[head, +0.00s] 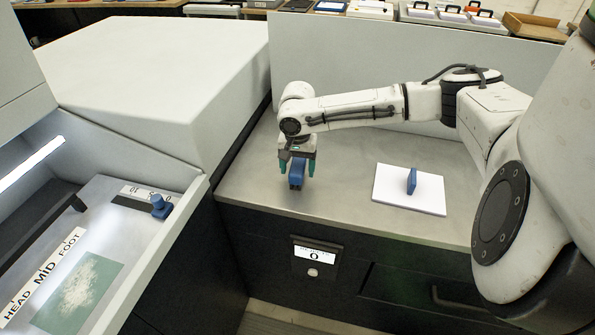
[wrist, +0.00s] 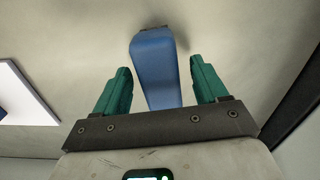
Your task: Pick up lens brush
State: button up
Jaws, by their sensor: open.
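The lens brush, a blue block-like piece with a dark lower end, stands on the grey metal counter in the head view (head: 296,174). In the wrist view the blue brush (wrist: 156,70) lies between the two green fingers, with a gap on each side. My gripper (head: 297,167) points down over it with the fingers open; the wrist view also shows my gripper (wrist: 159,72). No finger is seen touching the brush. Its top is partly hidden by my gripper in the head view.
A white pad (head: 390,196) with another upright blue piece (head: 411,181) lies to the right on the counter (head: 345,160). A large white housing (head: 170,75) stands to the left. A tray with a HEAD MID FOOT strip (head: 45,278) is at lower left.

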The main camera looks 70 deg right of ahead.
aim_at(297, 164)
jog(key=shift+c, duration=0.2)
jog(key=c, duration=1.1)
jog(key=shift+o, duration=0.2)
jog(key=shift+r+b, duration=0.2)
jog(key=shift+b, duration=0.1)
notch_tip(297, 164, up, 3)
jog(key=shift+f, duration=0.1)
jog(key=s+d+r+b, duration=0.3)
jog(key=s+d+r, duration=0.3)
jog(key=d+r, duration=0.4)
jog(key=d, duration=0.2)
jog(key=shift+d+r+b, duration=0.2)
jog(key=shift+d+b, duration=0.1)
jog(key=shift+d, duration=0.05)
